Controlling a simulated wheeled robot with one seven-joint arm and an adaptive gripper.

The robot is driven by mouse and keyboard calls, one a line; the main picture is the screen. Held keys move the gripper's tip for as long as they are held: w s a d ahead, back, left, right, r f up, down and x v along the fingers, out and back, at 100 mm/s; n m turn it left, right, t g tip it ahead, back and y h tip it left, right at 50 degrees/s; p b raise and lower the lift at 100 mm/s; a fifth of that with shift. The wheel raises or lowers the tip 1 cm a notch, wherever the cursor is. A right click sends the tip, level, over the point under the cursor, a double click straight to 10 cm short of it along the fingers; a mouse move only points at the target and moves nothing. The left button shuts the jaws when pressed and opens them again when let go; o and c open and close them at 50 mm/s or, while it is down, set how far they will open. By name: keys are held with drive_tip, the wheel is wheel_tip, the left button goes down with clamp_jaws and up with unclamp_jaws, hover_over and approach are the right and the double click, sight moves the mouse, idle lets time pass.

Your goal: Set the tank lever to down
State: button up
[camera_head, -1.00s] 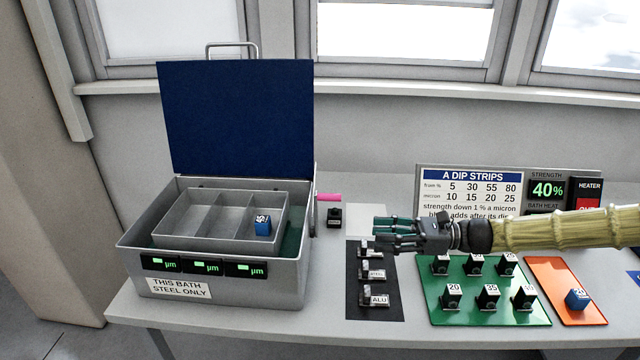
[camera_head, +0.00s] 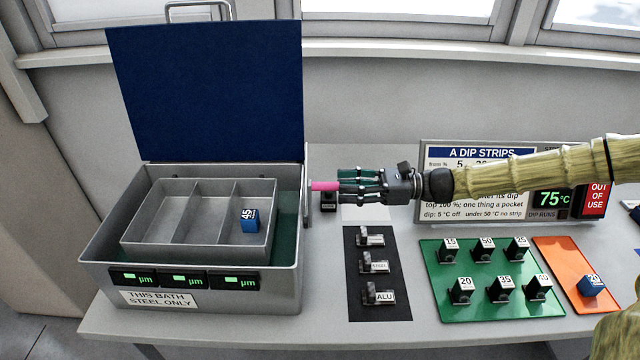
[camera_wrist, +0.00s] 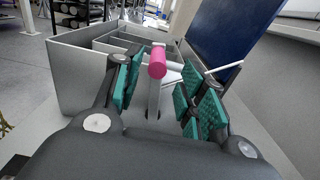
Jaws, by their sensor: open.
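The tank lever has a pink handle (camera_head: 325,186) at the right side of the grey metal tank (camera_head: 200,302). In the wrist view the pink grip (camera_wrist: 158,62) sits on a grey arm and lies between my finger pads. My gripper (camera_head: 345,185) is open, with its green-padded fingers pointing left at the lever. In the wrist view my gripper (camera_wrist: 155,90) has a pad on each side of the lever, with gaps visible. The tank's blue lid (camera_head: 205,95) stands open. A divided tray (camera_head: 198,250) sits inside the tank with a blue cube (camera_head: 250,221) in its right compartment.
A black mat (camera_head: 378,308) with labelled metal pieces lies right of the tank. A green board (camera_head: 490,308) holds several black numbered blocks. An orange mat (camera_head: 560,262) bears a blue cube (camera_head: 591,285). A sign panel (camera_head: 430,160) stands behind my arm.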

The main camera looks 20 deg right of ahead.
sight(312, 187)
drive_tip(key=shift+x, duration=0.95)
drive_tip(key=shift+p+x, duration=0.7)
drive_tip(key=shift+x, duration=1.7)
drive_tip(key=shift+s, duration=0.15)
drive_tip(key=shift+c, duration=0.5)
clamp_jaws()
